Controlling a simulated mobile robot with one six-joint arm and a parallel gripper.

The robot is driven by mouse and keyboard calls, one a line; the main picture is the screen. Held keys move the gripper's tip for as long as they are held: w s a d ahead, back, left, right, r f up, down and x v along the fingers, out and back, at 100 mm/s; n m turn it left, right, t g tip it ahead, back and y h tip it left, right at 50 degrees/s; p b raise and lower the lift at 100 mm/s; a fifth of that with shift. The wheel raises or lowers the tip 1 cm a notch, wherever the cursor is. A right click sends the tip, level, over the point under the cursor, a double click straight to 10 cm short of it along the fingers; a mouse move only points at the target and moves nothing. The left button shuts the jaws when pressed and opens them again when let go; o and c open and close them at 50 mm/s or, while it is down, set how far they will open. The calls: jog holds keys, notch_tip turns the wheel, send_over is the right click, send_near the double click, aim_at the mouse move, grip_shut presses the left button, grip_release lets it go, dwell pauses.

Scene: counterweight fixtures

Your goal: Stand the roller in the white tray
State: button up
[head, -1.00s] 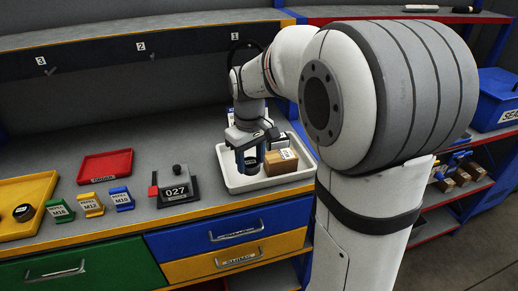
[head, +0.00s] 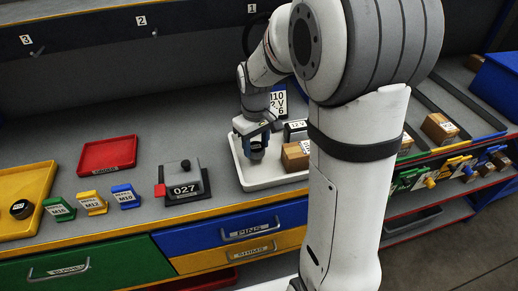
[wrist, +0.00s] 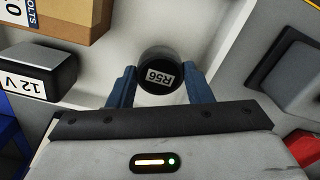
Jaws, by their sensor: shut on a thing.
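The roller (wrist: 160,72) is a short black cylinder with a white R56 label on the end facing the wrist camera. It sits between the two blue fingers of my gripper (wrist: 162,88), which is shut on it. In the head view my gripper (head: 257,152) is over the left part of the white tray (head: 262,182), fingers pointing down. The roller is mostly hidden there by the fingers, and I cannot tell whether it touches the tray floor. The tray floor (wrist: 118,62) shows around the roller in the wrist view.
A brown box (head: 293,157) and a black 12 V block (head: 296,128) are at the tray's right side, partly hidden by my arm. The grey 027 block (head: 184,183) stands left of the tray. A red tray (head: 107,155) and small coloured label holders are further left.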

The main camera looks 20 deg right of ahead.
aim_at(256, 147)
jog(key=shift+f, duration=1.35)
jog(key=shift+f, duration=0.1)
jog(key=o, duration=1.2)
jog(key=shift+o, duration=0.2)
notch_tip(256, 147, up, 11)
jog(key=s+d+m+t, duration=0.1)
jog(key=s+m+t, duration=0.2)
jog(key=s, duration=1.5)
jog(key=shift+m, duration=0.8)
